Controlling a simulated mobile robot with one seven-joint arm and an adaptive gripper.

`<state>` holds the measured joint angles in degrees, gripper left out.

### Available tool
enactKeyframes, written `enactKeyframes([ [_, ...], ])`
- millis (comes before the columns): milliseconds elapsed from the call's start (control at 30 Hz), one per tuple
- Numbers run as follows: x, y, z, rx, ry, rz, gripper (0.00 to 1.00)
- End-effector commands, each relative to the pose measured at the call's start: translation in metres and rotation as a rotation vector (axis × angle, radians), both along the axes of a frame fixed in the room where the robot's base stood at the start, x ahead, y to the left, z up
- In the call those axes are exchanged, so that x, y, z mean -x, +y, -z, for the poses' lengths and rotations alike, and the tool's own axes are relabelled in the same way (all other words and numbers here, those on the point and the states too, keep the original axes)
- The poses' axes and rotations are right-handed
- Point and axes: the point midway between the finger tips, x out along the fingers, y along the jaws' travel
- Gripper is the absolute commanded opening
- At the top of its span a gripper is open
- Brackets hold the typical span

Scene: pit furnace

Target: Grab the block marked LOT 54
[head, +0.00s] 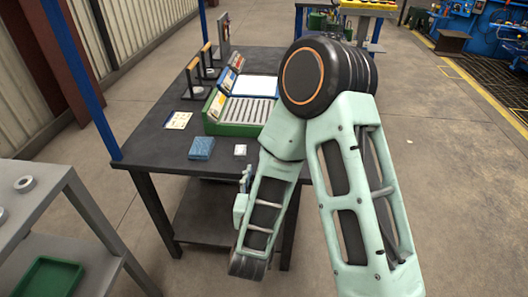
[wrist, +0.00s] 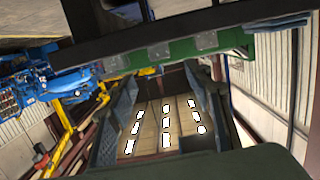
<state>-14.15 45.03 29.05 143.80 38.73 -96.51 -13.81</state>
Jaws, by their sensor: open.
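No LOT 54 marking can be read in either view. A blue block (head: 201,147) lies near the front edge of the dark table, and a small white piece (head: 240,150) lies to its right. I cannot tell whether either is the marked block. My gripper (head: 244,175) is low at the table's front edge, just below the white piece and partly hidden by my arm. In the wrist view its fingers (wrist: 160,76) are spread and empty. A blue-grey object (wrist: 276,24), perhaps the blue block, shows at the upper right of that view.
The dark table (head: 160,150) holds a green slotted tray (head: 212,127), a blue-edged tray behind it, a paper card (head: 178,120) and upright frames at the left. A blue post stands at its left corner. A grey shelf (head: 40,215) with a green bin (head: 48,277) is nearer left.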

Motion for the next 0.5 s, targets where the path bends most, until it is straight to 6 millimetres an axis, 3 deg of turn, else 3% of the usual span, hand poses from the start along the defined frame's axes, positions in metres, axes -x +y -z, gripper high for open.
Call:
enactKeyframes([
  [167, 0.006, 0.000, 0.002, -0.019, -0.020, 0.007, 0.47],
  [500, -0.041, -0.001, 0.008, -0.020, -0.023, 0.007, 0.47],
])
